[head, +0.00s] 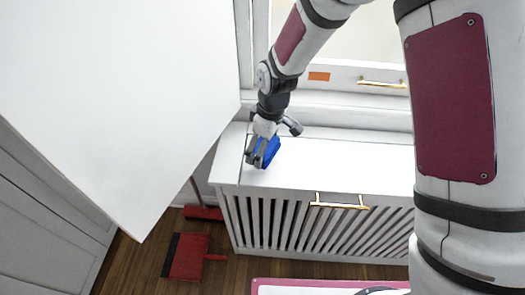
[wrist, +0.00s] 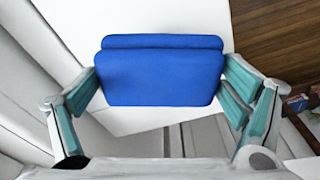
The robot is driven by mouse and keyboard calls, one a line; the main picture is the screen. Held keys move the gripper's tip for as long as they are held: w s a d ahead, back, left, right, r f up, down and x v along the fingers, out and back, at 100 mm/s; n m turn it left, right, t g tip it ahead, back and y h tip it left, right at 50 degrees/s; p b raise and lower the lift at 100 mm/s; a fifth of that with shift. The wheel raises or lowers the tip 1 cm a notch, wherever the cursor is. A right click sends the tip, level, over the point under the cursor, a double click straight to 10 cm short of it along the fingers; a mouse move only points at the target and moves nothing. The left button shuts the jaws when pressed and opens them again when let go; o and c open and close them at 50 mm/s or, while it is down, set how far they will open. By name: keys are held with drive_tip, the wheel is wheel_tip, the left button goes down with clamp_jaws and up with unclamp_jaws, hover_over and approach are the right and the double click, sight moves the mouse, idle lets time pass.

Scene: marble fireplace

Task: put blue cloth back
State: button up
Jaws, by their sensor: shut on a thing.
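The blue cloth (head: 268,151) is a folded, padded-looking blue block. It is between the fingers of my gripper (head: 259,152), over the left end of the white ledge (head: 325,160). In the wrist view the cloth (wrist: 160,75) spans the gap between the two teal finger pads of my gripper (wrist: 160,88), which press on its left and right sides. Part of the cloth is behind the fingers in the head view. I cannot tell whether the cloth touches the ledge.
A large white panel (head: 115,90) stands left of the ledge, close to my gripper. A gold handle (head: 339,201) is on the slatted front below. A red dustpan (head: 188,257) and a red broom (head: 203,212) are on the wooden floor. The ledge's right part is clear.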

drive_tip(key=shift+w+a+f, duration=0.1)
drive_tip(key=shift+w+a, duration=0.1)
drive_tip(key=shift+w, duration=0.3)
drive_tip(key=shift+f, duration=1.7)
drive_tip(key=shift+f, duration=0.15)
drive_tip(key=o, duration=0.8)
drive_tip(key=shift+o, duration=0.2)
